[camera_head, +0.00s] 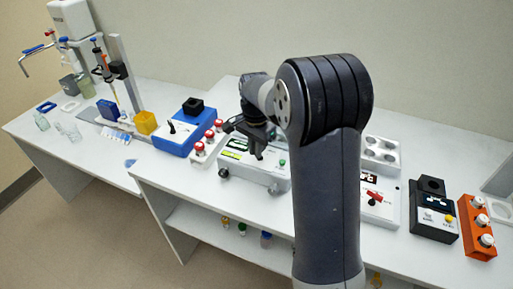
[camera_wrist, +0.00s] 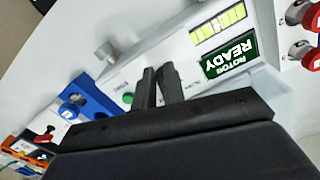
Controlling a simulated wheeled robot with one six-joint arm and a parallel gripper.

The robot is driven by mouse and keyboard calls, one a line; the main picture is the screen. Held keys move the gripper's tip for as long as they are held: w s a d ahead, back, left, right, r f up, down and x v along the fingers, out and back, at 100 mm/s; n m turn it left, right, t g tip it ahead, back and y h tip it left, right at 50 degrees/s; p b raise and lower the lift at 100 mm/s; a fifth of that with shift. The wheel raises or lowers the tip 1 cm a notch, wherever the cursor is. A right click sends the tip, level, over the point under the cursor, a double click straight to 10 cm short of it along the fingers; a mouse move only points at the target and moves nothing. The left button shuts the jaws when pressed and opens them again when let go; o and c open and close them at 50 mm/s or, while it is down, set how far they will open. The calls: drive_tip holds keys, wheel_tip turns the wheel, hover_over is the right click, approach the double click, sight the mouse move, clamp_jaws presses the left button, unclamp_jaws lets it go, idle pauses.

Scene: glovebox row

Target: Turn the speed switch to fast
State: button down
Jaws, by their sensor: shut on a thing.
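The white device (camera_head: 268,178) stands on the bench in the middle of the head view. In the wrist view its panel carries a green ROTOR READY display (camera_wrist: 229,57), yellow bars (camera_wrist: 218,27) and a green button (camera_wrist: 128,98). My gripper (camera_head: 259,156) points down at this panel. In the wrist view my gripper (camera_wrist: 158,68) has its two fingers close together, between the button and the display. It is shut on a small part there, seemingly the speed switch. The fingers hide that part, so its setting cannot be told. The panel's small labels are too blurred to read.
To the right are a panel with a red switch (camera_head: 374,196), a black device (camera_head: 433,212) and an orange rack (camera_head: 476,228). My arm hides the bench between.

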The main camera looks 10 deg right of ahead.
drive_tip(key=shift+w+a+m, duration=0.1)
drive_tip(key=shift+w+m, duration=0.1)
drive_tip(key=shift+m, duration=1)
drive_tip(key=c, duration=1.5)
unclamp_jaws()
drive_tip(key=shift+r, duration=0.1)
wheel_tip(320, 180, up, 11)
drive_tip(key=shift+f, duration=0.15)
drive_tip(key=shift+f, duration=0.1)
